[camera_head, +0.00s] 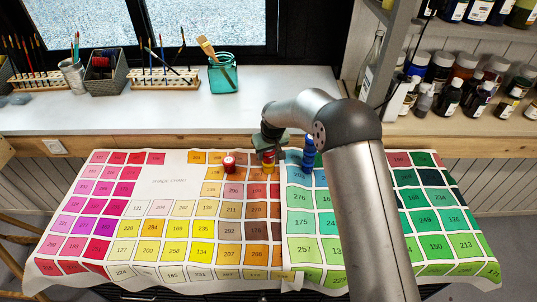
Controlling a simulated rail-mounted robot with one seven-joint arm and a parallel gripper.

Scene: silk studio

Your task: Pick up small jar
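Several small containers stand near the back edge of the colour-chart cloth. A small red jar (229,165) is at the left. A small orange-yellow jar (267,167) stands in the middle, and a taller blue container (308,154) is at the right. My gripper (268,150) points down at the orange-yellow jar, with its lower end at or just above the jar's top. The fingers are small and partly hidden, so I cannot tell whether they are open or touch the jar. My arm crosses the right half of the view.
The cloth (170,188) covers the table and is mostly clear in front of the jars. Behind it, a white counter (300,95) holds brush racks (165,79) and a teal glass jar (223,76) with brushes. Shelves of paint bottles (448,95) stand at the right.

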